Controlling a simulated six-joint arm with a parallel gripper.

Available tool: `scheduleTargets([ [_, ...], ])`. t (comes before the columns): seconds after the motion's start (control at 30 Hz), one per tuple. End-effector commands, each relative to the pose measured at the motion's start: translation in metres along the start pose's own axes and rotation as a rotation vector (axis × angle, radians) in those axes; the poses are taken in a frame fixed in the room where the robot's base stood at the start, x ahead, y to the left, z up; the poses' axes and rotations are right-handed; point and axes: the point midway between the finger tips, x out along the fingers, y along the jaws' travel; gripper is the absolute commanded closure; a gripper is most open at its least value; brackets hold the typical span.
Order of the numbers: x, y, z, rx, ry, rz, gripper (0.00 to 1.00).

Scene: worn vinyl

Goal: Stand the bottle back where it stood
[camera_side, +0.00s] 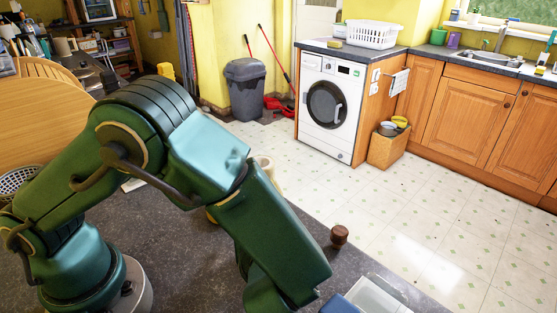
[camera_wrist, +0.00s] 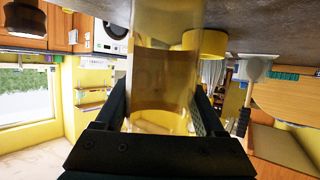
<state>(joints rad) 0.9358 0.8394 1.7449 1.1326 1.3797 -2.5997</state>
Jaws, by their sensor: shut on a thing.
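The bottle (camera_wrist: 166,62) is a clear, amber-tinted thing in the wrist view, running from the top edge down between my fingers. My gripper (camera_wrist: 163,98) is shut on it, one dark finger on each side. The wrist picture is upside down, with the grey worktop along its top edge. The bottle's far end is cut off there, so I cannot tell whether it touches the worktop. In the side view my green arm reaches over the worktop (camera_side: 185,265), and my gripper and the bottle are hidden or out of frame.
A yellow round thing (camera_wrist: 205,43) stands beside the bottle in the wrist view. A brown knobbed object (camera_side: 339,236) stands at the worktop's right edge. A blue box (camera_side: 340,304) and a clear container (camera_side: 376,297) are at the bottom. A cream roll-like thing (camera_side: 264,163) is partly behind my arm.

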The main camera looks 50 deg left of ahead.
Motion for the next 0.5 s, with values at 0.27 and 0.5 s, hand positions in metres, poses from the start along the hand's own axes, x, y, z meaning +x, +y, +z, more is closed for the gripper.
scheduleTargets([
  [0.27, 0.0009, 0.0001, 0.0020, -0.001, 0.000, 0.000, 0.92],
  [0.5, 0.0008, 0.0001, 0.0020, -0.001, 0.000, 0.000, 0.00],
])
